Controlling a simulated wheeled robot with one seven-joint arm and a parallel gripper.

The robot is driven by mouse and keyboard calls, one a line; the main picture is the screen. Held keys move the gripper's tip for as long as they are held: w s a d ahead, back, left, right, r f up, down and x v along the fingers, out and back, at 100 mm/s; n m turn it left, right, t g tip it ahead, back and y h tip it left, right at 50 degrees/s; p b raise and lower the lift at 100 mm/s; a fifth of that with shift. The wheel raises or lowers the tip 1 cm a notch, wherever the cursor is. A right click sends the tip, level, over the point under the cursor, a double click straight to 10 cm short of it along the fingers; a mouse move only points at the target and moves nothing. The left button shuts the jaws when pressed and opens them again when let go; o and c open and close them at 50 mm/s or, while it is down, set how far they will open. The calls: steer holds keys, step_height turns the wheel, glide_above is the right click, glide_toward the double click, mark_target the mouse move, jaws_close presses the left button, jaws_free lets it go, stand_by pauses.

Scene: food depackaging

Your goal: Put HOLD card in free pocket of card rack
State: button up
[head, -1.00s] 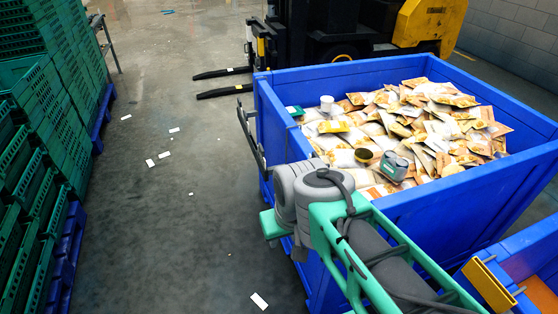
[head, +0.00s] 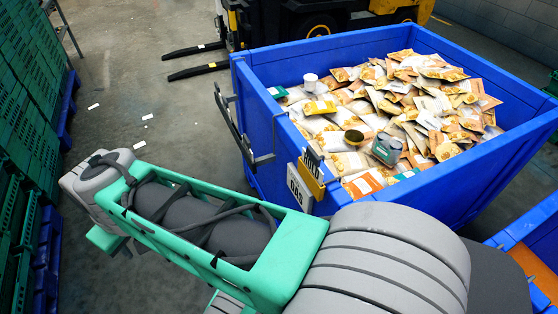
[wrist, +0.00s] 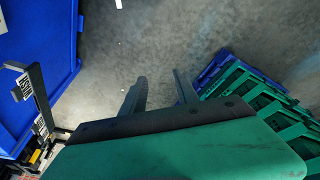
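A card lettered HOLD (head: 314,160) stands at a yellow holder (head: 313,183) on the near side of the big blue bin, in the head view. A white lettered card (head: 299,188) hangs just left of it. A black rack frame (head: 236,125) runs along the bin's left side. The wrist view shows a black frame (wrist: 42,98) at the left with small lettered cards (wrist: 21,86); I cannot tell which pockets are free. My gripper (wrist: 160,82) has its two fingers apart with nothing between them, over the floor and clear of the rack. Its fingers do not show in the head view.
The big blue bin (head: 350,70) holds many pouches, a grey-green container (head: 386,149) and a white tub (head: 310,82). Green crates (head: 25,90) are stacked at the left. A forklift (head: 300,20) stands behind. Floor between crates and bin is open, with white scraps.

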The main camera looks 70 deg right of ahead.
steer(key=d+r+m+g+p, duration=0.1)
steer(key=d+r+m+p, duration=0.15)
steer(key=d, duration=1.05)
step_height(320, 180, up, 4)
steer(key=m+g+p, duration=0.2)
steer(key=m, duration=0.3)
glide_above(313, 161)
steer(key=w, duration=0.1)
steer(key=f, duration=0.2)
steer(key=f+p, duration=0.1)
steer(key=f, duration=0.2)
steer(key=d+f, duration=0.1)
steer(key=f, duration=0.1)
steer(key=shift+s+d+f+p, duration=0.1)
steer(key=shift+s+f+p, duration=0.2)
steer(key=shift+s, duration=0.05)
steer(key=shift+f, duration=0.1)
steer(key=shift+c, duration=0.4)
jaws_close()
